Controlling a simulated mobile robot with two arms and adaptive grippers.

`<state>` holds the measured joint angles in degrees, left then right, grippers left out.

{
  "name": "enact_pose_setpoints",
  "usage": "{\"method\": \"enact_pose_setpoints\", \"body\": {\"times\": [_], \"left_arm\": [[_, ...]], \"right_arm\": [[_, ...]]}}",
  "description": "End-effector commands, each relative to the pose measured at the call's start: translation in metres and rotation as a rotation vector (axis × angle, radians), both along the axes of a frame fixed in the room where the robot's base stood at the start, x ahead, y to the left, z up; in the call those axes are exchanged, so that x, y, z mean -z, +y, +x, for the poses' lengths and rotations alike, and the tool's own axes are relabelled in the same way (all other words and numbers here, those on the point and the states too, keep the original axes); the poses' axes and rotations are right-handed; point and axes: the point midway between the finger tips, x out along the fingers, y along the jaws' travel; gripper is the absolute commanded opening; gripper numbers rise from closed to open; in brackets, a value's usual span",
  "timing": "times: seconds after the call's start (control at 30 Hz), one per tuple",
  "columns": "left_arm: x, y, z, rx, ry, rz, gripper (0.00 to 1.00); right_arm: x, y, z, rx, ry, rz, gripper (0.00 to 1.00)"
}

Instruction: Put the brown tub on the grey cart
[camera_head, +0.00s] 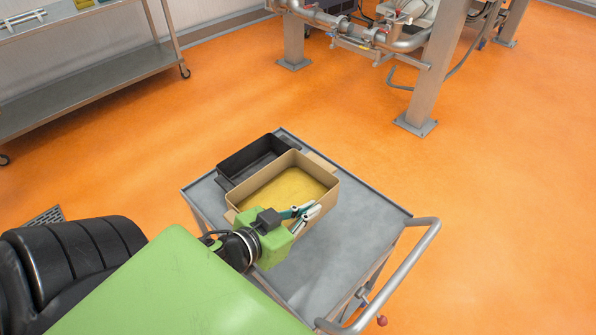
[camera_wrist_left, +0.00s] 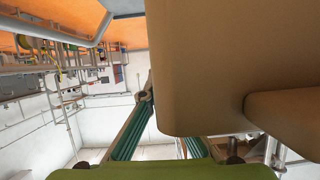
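The brown tub (camera_head: 327,195) is a tan open box with a yellowish inside and end tabs. In the head view it appears to rest on the grey cart (camera_head: 345,237), beside a black tub. My left gripper (camera_head: 304,214) is at the tub's near side, outside the wall, with its fingers apart. In the left wrist view the tub (camera_wrist_left: 225,65) fills the upper right, very close, and hides part of one finger of the gripper (camera_wrist_left: 165,140). Nothing shows clamped between the fingers. Whether they touch the tub cannot be told. My right gripper is not in view.
The black tub (camera_head: 233,162) stands on the cart's far left, against or close to the brown tub. The cart's handle (camera_head: 400,277) is at the right. A metal shelf rack (camera_head: 95,88) and machine legs (camera_head: 436,75) stand beyond. The orange floor between is clear.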

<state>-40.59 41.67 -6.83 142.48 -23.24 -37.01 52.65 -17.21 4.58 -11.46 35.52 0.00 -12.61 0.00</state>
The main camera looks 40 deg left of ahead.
Motion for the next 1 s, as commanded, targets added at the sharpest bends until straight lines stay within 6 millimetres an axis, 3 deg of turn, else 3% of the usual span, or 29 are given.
{"method": "enact_pose_setpoints", "body": {"times": [0.03, 0.4, 0.6, 1.0], "left_arm": [[-0.006, -0.005, 0.008, 0.006, -0.021, 0.005, 0.0], [0.014, -0.042, 0.044, 0.005, -0.02, 0.004, 0.0], [0.049, -0.059, 0.062, 0.003, -0.016, 0.005, 0.0], [0.075, -0.074, 0.077, 0.004, -0.016, 0.005, 0.0]], "right_arm": [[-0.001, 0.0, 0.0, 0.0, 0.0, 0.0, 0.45], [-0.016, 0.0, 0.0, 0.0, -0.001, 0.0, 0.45], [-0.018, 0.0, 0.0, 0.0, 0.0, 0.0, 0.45], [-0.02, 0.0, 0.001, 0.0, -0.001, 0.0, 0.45]]}}
